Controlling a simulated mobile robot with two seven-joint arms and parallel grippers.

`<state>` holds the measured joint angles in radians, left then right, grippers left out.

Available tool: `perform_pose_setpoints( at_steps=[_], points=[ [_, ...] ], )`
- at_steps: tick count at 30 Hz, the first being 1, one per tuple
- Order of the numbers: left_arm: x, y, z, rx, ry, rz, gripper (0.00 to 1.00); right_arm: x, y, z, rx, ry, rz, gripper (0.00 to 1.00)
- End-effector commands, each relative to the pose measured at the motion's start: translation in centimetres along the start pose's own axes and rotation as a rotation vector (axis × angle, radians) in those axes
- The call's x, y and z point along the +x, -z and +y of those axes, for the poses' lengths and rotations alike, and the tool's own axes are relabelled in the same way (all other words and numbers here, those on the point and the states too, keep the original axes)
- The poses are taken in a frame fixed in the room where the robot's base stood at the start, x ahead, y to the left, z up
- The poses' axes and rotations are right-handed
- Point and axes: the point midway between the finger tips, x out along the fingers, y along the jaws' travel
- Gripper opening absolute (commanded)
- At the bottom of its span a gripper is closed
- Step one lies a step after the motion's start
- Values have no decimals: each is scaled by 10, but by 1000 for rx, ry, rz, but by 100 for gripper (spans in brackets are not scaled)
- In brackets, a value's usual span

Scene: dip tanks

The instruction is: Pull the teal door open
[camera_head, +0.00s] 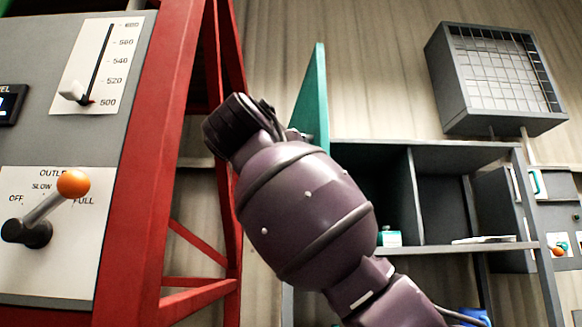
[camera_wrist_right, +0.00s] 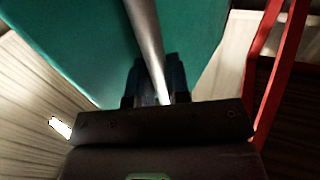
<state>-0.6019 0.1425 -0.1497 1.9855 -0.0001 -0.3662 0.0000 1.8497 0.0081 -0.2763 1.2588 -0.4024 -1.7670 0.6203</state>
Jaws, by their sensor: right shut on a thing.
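The teal door (camera_head: 314,100) stands swung out at the left side of a grey cabinet (camera_head: 425,148) in the head view, seen nearly edge-on. My right arm covers its lower part. In the right wrist view the teal door (camera_wrist_right: 65,45) fills the upper left and middle. A round metal bar handle (camera_wrist_right: 145,35) runs across it. My right gripper (camera_wrist_right: 160,85) is shut on this handle, with dark fingers on both sides of it. In the head view its fingers are hidden behind my arm. My left gripper is in neither view.
A red steel frame (camera_head: 150,150) stands close to the left of my right arm. Left of it is a grey panel with an orange-knobbed lever (camera_head: 73,184). A teal-and-white box (camera_head: 389,238) sits on the cabinet shelf. A grey wall unit (camera_head: 500,75) hangs upper right.

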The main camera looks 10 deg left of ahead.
Motion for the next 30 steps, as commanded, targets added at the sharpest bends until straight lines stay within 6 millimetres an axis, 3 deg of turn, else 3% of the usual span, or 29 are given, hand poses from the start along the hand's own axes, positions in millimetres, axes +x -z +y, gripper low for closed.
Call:
perform_pose_setpoints(
  at_steps=[13,14,18,30],
  points=[
    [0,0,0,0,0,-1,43,0,1,0,-2,-4,2,0],
    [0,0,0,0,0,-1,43,0,1,0,-2,-4,2,18],
    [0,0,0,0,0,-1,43,0,1,0,-1,-4,2,40],
    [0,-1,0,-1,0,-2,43,2,0,0,0,-3,0,41]
  ],
)
